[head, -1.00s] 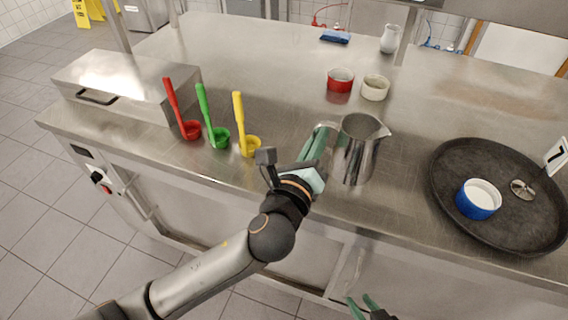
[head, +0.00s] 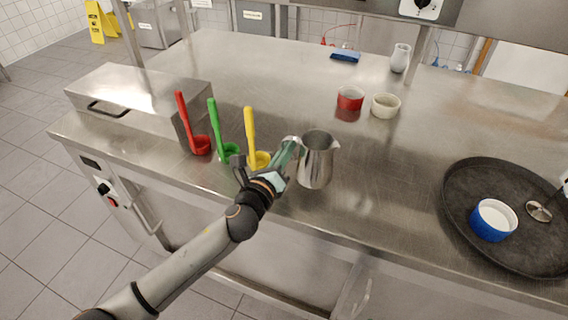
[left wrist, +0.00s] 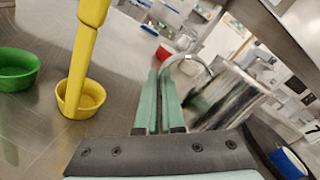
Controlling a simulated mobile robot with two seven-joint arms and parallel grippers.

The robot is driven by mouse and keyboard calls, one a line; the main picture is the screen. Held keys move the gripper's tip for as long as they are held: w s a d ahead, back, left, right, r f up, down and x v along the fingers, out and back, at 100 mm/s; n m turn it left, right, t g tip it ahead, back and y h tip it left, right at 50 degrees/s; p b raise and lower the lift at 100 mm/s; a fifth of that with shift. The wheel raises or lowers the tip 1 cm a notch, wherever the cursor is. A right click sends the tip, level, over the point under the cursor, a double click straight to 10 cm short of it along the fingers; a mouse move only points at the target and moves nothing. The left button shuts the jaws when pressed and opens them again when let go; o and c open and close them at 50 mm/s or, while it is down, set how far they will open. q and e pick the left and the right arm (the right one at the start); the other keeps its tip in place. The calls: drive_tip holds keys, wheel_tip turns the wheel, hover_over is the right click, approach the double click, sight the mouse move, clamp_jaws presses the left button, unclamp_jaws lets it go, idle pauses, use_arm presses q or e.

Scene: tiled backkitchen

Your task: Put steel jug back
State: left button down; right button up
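The steel jug (head: 315,160) is upright near the front of the steel counter, right of the yellow ladle. Its handle faces left. My left gripper (head: 291,152) comes from the left with its green fingers close together on the handle. In the left wrist view the fingers (left wrist: 164,80) run side by side, and the jug's handle (left wrist: 186,60) curves away from their tips. The jug's body (left wrist: 225,98) shows tilted and partly blurred there. I cannot tell whether its base touches the counter. My right gripper is out of view.
Red (head: 200,145), green (head: 228,152) and yellow (head: 258,159) ladles stand left of the jug by a steel box (head: 140,95). A dark round tray (head: 470,172) with a blue bowl (head: 493,220) is at right. Red (head: 350,98) and cream (head: 385,106) bowls are behind; counter between is clear.

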use_arm(q)
drive_tip(key=shift+w+a+f, duration=0.1)
drive_tip(key=shift+w+f, duration=0.05)
drive_tip(key=shift+f, duration=0.1)
drive_tip(key=shift+w+a+f+b, duration=0.15)
drive_tip(key=shift+f+b, duration=0.25)
drive_tip(key=shift+f, duration=0.5)
drive_tip(key=shift+w+a+f+b, duration=0.1)
drive_tip(key=shift+f+b, duration=0.25)
drive_tip(key=shift+f, duration=0.5)
drive_tip(key=shift+f, duration=0.15)
drive_tip(key=c, duration=1)
unclamp_jaws()
drive_tip(key=shift+f, duration=0.1)
drive_tip(key=shift+c, duration=0.2)
drive_tip(key=shift+r, duration=0.25)
drive_tip(key=v, duration=1.2)
drive_tip(key=shift+f, duration=0.1)
